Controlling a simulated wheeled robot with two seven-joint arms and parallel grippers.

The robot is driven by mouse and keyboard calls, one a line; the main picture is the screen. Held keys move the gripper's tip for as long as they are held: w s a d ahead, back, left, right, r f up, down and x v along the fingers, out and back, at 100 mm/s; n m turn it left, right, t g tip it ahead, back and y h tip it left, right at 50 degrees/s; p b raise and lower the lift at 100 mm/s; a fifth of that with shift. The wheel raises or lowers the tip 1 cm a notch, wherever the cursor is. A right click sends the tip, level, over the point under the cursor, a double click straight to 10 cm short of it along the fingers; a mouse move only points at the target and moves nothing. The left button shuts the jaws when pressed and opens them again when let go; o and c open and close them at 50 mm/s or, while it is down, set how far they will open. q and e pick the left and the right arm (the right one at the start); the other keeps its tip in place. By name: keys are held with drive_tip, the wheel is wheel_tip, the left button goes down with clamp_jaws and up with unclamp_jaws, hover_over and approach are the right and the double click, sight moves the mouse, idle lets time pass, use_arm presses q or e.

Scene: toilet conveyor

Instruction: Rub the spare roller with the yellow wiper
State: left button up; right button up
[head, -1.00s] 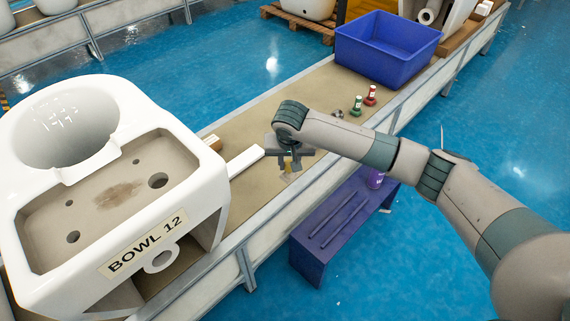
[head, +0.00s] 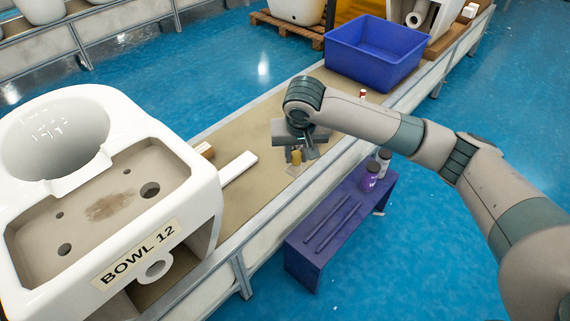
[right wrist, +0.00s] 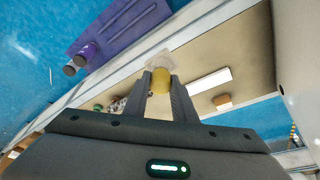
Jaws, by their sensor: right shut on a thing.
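My right gripper (head: 303,152) is over the tan conveyor belt, near its front edge. It is shut on the yellow wiper (head: 296,157). In the right wrist view the wiper's yellow handle (right wrist: 160,80) sits between the two fingers (right wrist: 160,88), with a pale, see-through end beyond it. I cannot tell whether that end touches the belt. No thing is clearly marked as the spare roller. My left gripper is out of view.
A white toilet bowl marked BOWL 12 (head: 195,190) stands on the belt at left. A small brown block (head: 205,150) lies beside the bar. A blue bin (head: 350,68) stands farther along. Bottles (head: 369,178) stand on the purple bench (head: 303,262). My right arm hides some belt items.

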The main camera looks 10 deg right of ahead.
drive_tip(key=s+d+r+n, duration=0.1)
drive_tip(key=s+d+r, duration=0.4)
drive_tip(key=s+r, duration=0.3)
wheel_tip(320, 180, up, 2)
drive_tip(key=shift+d, duration=0.3)
